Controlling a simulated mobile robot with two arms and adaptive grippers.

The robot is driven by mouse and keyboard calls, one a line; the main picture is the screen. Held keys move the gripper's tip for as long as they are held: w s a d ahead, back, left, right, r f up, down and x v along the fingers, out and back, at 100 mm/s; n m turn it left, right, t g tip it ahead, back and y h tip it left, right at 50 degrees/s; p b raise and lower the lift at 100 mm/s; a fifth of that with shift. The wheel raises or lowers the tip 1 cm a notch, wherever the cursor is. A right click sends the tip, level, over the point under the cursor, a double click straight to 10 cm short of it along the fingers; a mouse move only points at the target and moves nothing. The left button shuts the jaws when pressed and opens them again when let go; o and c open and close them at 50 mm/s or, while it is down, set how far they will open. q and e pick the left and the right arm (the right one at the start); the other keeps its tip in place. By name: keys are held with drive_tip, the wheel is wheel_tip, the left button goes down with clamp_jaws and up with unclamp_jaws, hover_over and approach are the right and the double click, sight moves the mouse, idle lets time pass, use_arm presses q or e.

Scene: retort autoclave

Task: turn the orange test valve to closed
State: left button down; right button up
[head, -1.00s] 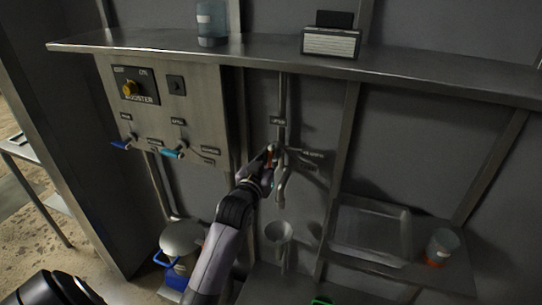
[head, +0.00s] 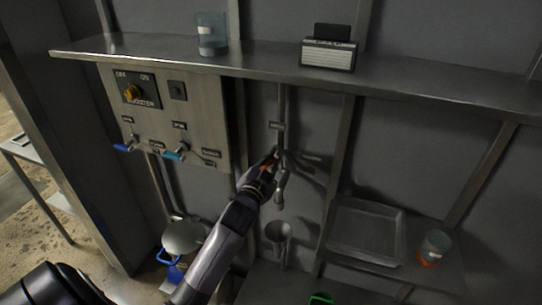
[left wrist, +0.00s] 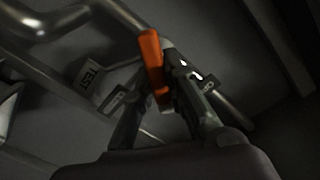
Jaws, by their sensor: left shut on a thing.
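My left gripper is shut on the handle. In the head view my left gripper (head: 268,166) is at the vertical pipe (head: 281,105) on the back wall, and only a bit of orange shows there. The spout (head: 281,190) hangs just right of the gripper. My right gripper is not in view.
A panel (head: 190,90) with a booster switch and two blue-handled valves is on the left. A shelf (head: 420,83) runs above. A funnel (head: 278,232) sits below the spout. A metal tray (head: 368,232) and a cup (head: 434,246) stand at right.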

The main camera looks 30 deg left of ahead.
use_arm(q)
drive_tip(key=m+p, duration=0.1)
drive_tip(key=m, duration=0.4)
drive_tip(key=shift+d+m, duration=0.15)
drive_tip(key=shift+m, duration=0.15)
drive_tip(key=m, duration=0.1)
drive_tip(key=m+p, duration=0.1)
drive_tip(key=m, duration=0.3)
drive_tip(key=shift+f, duration=0.3)
drive_tip(key=shift+m, duration=0.3)
drive_tip(key=c, duration=1.6)
unclamp_jaws()
